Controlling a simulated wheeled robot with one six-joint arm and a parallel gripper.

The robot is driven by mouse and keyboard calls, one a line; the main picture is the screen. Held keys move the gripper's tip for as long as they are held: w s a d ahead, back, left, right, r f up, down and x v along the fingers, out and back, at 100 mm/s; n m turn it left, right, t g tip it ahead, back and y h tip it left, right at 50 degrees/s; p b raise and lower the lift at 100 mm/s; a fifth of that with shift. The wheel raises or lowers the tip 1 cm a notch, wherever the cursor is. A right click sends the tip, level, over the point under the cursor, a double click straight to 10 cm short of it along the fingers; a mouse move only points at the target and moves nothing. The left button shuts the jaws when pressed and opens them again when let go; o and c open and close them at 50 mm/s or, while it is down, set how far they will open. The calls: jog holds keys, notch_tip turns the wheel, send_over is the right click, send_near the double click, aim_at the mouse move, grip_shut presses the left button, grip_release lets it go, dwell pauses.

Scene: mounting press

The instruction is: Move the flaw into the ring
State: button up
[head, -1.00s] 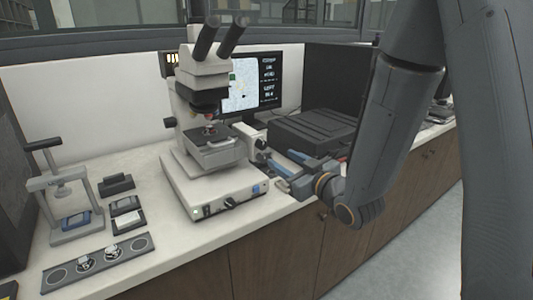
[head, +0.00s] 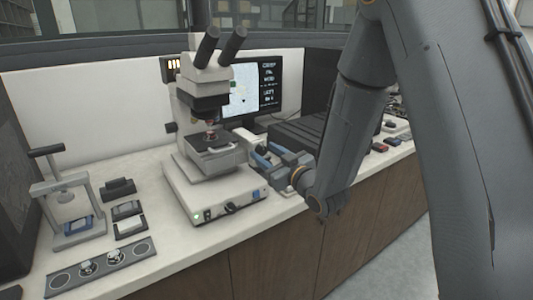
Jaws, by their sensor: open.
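The microscope (head: 213,190) stands on the bench with its stage (head: 215,142) under the objective. Behind it, the monitor screen (head: 238,97) shows a pale picture with a small green mark, and white text at its right. The flaw and the ring are too small to make out on the screen. My gripper (head: 264,153) is open, with blue-faced fingers, just right of the stage. A pale part (head: 249,139) at the stage's right side is close to the fingertips; I cannot tell whether they touch it. My gripper partly hides the area behind it.
A black case (head: 297,133) lies behind my gripper. The bench's front edge (head: 250,232) is clear.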

jog(key=c, duration=1.1)
jog(key=shift+o, duration=0.3)
jog(key=shift+f+n+b, duration=0.1)
jog(key=shift+n+b, duration=0.3)
jog(key=shift+b, duration=0.2)
jog(key=shift+n+b, duration=0.45)
jog(key=shift+n, duration=0.15)
jog(key=o, duration=1)
jog(key=shift+o, duration=0.2)
jog(key=b+v, duration=0.1)
jog(key=v, duration=0.7)
jog(key=shift+b, duration=0.3)
